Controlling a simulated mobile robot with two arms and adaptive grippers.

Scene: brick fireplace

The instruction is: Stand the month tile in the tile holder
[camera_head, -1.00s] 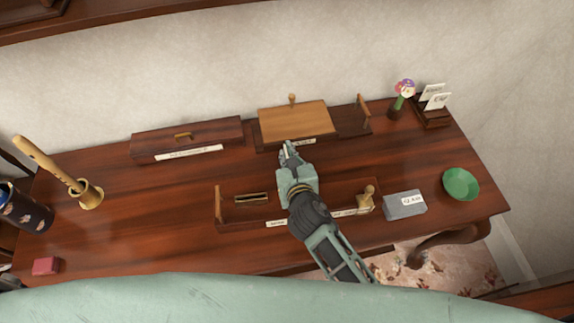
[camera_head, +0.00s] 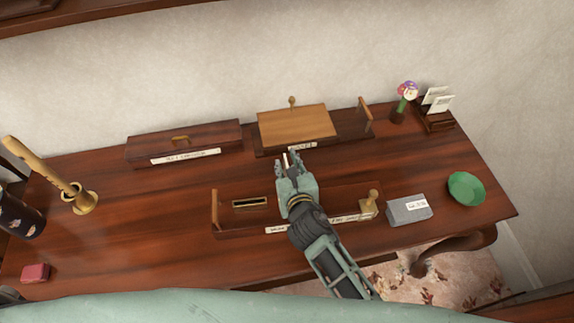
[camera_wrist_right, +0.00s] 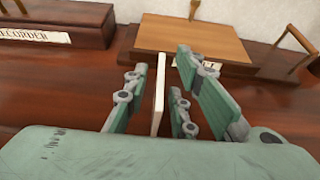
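A thin cream tile (camera_wrist_right: 159,95), probably the month tile, shows edge-on in the right wrist view. It also shows as a pale sliver (camera_head: 286,160) in the head view. My right gripper (camera_head: 287,161) is open around it, with small gaps on both sides of the tile in the wrist view (camera_wrist_right: 162,75). I cannot tell whether the tile touches the desk. A dark low tray (camera_head: 300,194) with a brass slotted piece (camera_head: 250,203) lies below my right gripper. I cannot tell for sure which thing is the tile holder. My left gripper is not in view.
Behind stand a labelled dark case (camera_head: 183,143) and a lidded wooden box (camera_head: 295,125). On the right are a grey block (camera_head: 405,212), a green bowl (camera_head: 466,187), a flower vase (camera_head: 398,115) and a card rack (camera_head: 438,122). The desk's left middle is clear.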

